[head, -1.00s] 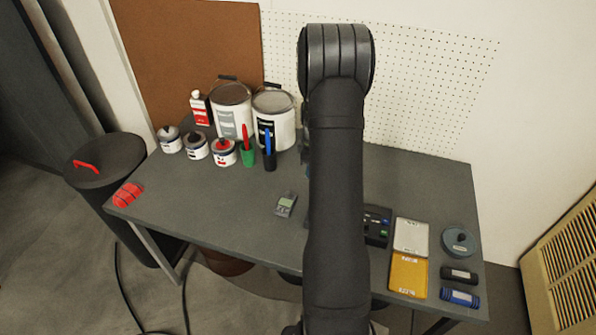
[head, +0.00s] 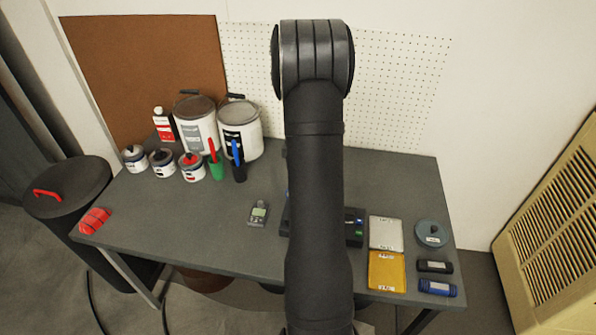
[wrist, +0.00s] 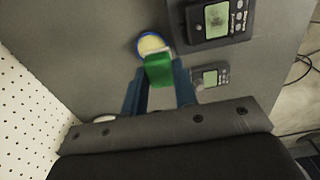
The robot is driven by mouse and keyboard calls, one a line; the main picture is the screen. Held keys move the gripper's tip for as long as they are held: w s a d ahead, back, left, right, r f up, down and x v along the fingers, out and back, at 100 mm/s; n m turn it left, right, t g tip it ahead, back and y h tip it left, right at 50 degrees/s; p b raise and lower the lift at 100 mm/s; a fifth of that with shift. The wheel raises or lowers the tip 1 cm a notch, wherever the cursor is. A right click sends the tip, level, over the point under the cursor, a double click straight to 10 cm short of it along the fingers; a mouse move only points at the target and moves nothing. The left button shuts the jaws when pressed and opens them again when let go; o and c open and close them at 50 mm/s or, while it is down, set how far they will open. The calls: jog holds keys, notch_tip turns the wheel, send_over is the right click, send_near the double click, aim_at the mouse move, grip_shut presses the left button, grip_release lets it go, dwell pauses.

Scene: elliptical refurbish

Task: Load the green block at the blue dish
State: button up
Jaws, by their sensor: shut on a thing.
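A green block (wrist: 159,70) is between the blue fingertips of my gripper (wrist: 160,82) in the wrist view. My gripper is shut on it. A round dish (wrist: 151,44) with a blue rim and a pale yellow inside lies just beyond the block. The block overlaps the dish's near edge in the picture; I cannot tell whether they touch. In the head view my arm hides the gripper, block and dish.
A black device with a green screen (wrist: 215,20) is right of the dish, and a small grey meter (wrist: 210,77) lies nearer. Paint cans (head: 239,130) stand at the back left. White and yellow boxes (head: 386,270) and a round grey-blue tin (head: 431,233) are at the right.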

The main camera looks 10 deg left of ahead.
jog(key=shift+w+a+f, duration=0.3)
jog(key=shift+w+f, duration=0.05)
jog(key=shift+f, duration=1)
jog(key=shift+w+a+f, duration=0.25)
jog(key=shift+w+f, duration=0.05)
jog(key=shift+f, duration=1.05)
jog(key=shift+w+a+f, duration=0.3)
jog(key=shift+w+f, duration=0.05)
jog(key=shift+f, duration=1)
jog(key=shift+f, duration=0.55)
notch_tip(320, 180, up, 7)
jog(key=shift+d, duration=0.1)
dwell(0.3)
jog(key=s+d+r+m, duration=0.2)
jog(key=d+m, duration=1.2)
jog(key=m, duration=0.4)
jog(key=shift+s+d, duration=0.2)
jog(key=shift+d, duration=0.15)
